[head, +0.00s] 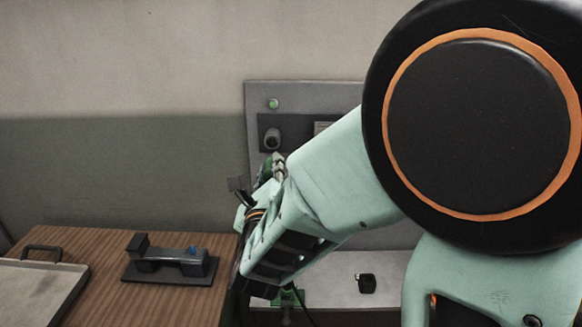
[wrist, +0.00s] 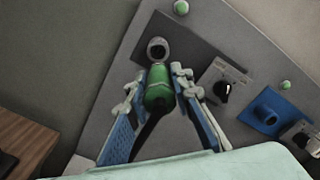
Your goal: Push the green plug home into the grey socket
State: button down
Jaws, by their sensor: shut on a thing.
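The green plug (wrist: 158,98) is between the fingers of my gripper (wrist: 158,82), which is shut on it. In the wrist view the plug's front end points up at the grey socket (wrist: 157,49), with a small gap between them in the picture. The true distance is hard to judge. The socket is a round fitting with a dark opening, and also shows in the head view (head: 272,138) on a dark plate. There my gripper (head: 272,168) is just below it, and only a little of the plug (head: 265,174) shows; the rest is hidden.
The upright grey panel (head: 300,95) also carries a green round piece (head: 272,104), a black knob (wrist: 222,91) and a blue fitting (wrist: 267,111). A dark device (head: 172,260) and a tray (head: 35,290) are on the wooden top at left. A small black object (head: 366,283) lies on the lower grey surface.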

jog(key=shift+s+a+r, duration=0.25)
jog(key=shift+s+a, duration=0.05)
jog(key=w+p, duration=0.1)
jog(key=w, duration=0.6)
dwell(0.4)
jog(key=shift+w+d, duration=0.1)
jog(key=shift+w, duration=0.1)
jog(key=shift+f+b, duration=0.1)
jog(key=shift+b, duration=2.05)
dwell(0.9)
jog(key=shift+w+b, duration=0.55)
jog(key=shift+w, duration=0.15)
jog(key=c, duration=1.6)
grip_release()
